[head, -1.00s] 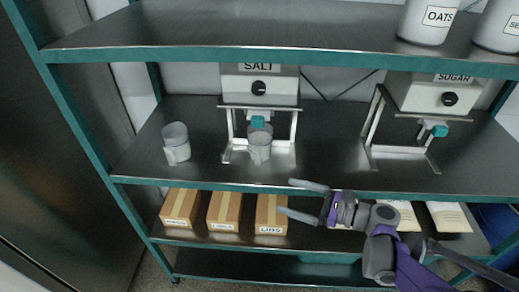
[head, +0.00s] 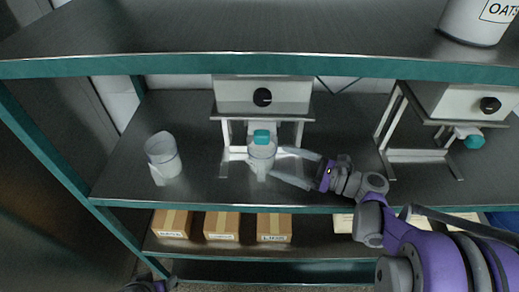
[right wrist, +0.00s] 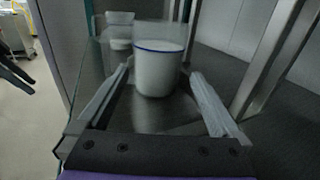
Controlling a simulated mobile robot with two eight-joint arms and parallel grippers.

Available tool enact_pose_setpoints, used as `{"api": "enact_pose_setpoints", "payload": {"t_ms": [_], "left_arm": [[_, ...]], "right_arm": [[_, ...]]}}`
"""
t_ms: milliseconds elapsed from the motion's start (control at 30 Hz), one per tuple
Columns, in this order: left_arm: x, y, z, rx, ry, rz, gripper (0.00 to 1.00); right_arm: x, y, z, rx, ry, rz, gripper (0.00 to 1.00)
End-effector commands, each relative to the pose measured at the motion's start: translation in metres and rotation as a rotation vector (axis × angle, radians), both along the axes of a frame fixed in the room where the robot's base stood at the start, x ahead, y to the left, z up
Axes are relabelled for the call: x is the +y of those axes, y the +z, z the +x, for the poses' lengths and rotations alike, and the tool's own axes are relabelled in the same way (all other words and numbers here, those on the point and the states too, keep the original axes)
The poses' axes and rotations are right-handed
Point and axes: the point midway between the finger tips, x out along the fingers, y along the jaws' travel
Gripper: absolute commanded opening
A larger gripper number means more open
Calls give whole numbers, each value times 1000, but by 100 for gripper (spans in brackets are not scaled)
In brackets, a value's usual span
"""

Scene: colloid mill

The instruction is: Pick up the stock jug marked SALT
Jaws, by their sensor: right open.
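A pale jug (head: 262,156) stands on the middle shelf below the spout of the left dispenser (head: 262,95). No marking is readable on it. The dispenser's label, which read SALT earlier, is now hidden by the upper shelf. My right gripper (head: 275,164) is open, coming from the right, with its fingers at the jug.
A second pale jug (head: 163,157) stands to the left on the same shelf. Another dispenser (head: 470,102) with a teal spout stands at the right. Boxes (head: 222,225) sit on the shelf below. The upper shelf edge (head: 250,65) runs above the dispensers and carries the OATS container (head: 474,18).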

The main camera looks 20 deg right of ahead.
Motion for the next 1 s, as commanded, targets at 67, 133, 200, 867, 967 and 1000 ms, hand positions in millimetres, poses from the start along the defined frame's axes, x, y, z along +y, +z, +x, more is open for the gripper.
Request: {"api": "enact_pose_setpoints", "payload": {"t_ms": [67, 133, 200, 867, 967, 1000], "left_arm": [[0, 2, 0, -1, 0, 0, 65], [0, 3, 0, -1, 0, 0, 65], [0, 4, 1, -1, 0, 0, 65], [0, 10, 2, -4, 0, 0, 65], [0, 10, 2, -4, 0, 0, 65], [0, 10, 2, -4, 0, 0, 65]], "right_arm": [[12, 1, 8, -1, 5, 1, 100], [21, 1, 15, -1, 5, 1, 100], [28, 1, 21, -1, 4, 1, 100], [76, 0, 61, 0, 0, 0, 100], [76, 0, 61, 0, 0, 0, 100], [76, 0, 61, 0, 0, 0, 100]]}}
